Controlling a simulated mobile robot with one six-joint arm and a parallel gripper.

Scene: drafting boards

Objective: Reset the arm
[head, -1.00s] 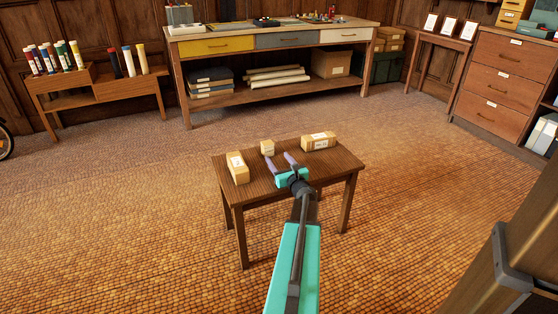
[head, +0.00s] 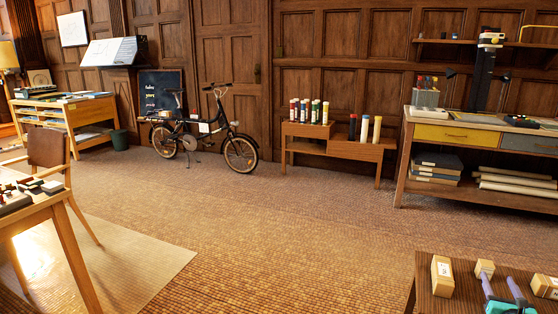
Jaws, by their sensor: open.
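My gripper (head: 502,288) shows at the bottom right of the head view, with teal body and two purple fingers. The fingers are apart, with nothing visible between them. It is over the small wooden table (head: 426,296), which is cut off by the frame's edge. On the table are a tan box with a white label (head: 442,277), a smaller tan box (head: 485,268) near the fingertips, and another tan box (head: 545,285) at the right edge. I cannot tell whether the fingers touch anything. The rest of my arm is out of view.
A bicycle (head: 205,133) stands by the panelled wall. A low stand (head: 338,148) holds several tubes. A workbench (head: 404,165) is at right. A desk (head: 50,212) and chair (head: 48,150) are at left. The middle floor (head: 270,225) is clear.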

